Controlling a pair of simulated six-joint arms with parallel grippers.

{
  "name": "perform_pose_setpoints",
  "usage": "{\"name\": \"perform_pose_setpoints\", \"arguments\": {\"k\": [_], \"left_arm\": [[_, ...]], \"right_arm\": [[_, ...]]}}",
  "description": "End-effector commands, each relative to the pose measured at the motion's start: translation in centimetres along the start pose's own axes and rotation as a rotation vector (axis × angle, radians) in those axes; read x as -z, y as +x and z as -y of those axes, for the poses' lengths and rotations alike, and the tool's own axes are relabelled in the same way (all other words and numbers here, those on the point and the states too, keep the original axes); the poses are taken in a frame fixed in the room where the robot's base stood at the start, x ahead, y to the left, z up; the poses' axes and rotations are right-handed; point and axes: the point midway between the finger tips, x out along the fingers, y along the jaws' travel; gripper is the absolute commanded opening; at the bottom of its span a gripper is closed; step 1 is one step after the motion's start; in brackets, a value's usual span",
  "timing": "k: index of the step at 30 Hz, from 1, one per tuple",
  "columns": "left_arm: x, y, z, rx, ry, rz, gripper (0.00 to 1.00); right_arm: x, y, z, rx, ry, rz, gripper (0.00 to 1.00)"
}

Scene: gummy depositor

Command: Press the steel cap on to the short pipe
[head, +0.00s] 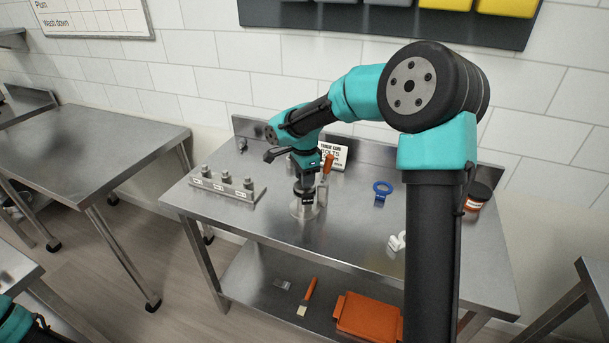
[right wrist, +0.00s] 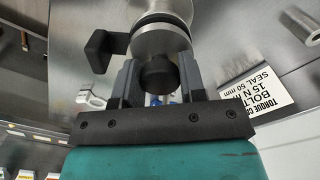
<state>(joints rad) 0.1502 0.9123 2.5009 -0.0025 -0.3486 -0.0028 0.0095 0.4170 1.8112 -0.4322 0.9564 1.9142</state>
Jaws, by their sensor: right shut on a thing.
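My right gripper (head: 307,197) points down over the short pipe (head: 304,211) near the left-middle of the steel table. In the right wrist view the gripper (right wrist: 160,78) is shut on a dark round knob on the steel cap (right wrist: 160,42), a grey disc. The cap lines up with the pipe (right wrist: 165,8), with a black ring between them. I cannot tell whether the cap is fully seated. The gripper hides much of the cap in the head view. My left gripper is out of view; only part of that arm shows at the bottom left.
A rack (head: 226,188) with three grey pieces stands to the left. An orange-handled tool (head: 327,167) stands close to the right of the gripper. A blue ring (head: 382,189), white fitting (head: 397,241) and jar (head: 478,197) are farther right. A sign (head: 336,153) stands behind.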

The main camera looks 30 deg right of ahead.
Motion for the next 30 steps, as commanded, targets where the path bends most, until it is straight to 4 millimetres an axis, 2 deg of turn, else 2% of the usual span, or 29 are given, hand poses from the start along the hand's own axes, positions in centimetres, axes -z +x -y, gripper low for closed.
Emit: {"name": "perform_pose_setpoints", "arguments": {"k": [26, 27, 30], "left_arm": [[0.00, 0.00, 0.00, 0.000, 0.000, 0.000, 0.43], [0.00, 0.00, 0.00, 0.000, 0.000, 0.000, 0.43], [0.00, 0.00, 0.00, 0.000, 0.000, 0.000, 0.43]], "right_arm": [[0.00, 0.79, 0.03, 0.001, 0.000, 0.000, 0.00], [0.00, 0.79, 0.03, 0.001, 0.000, 0.000, 0.39], [0.00, 0.79, 0.02, 0.001, 0.000, 0.000, 0.48]]}}
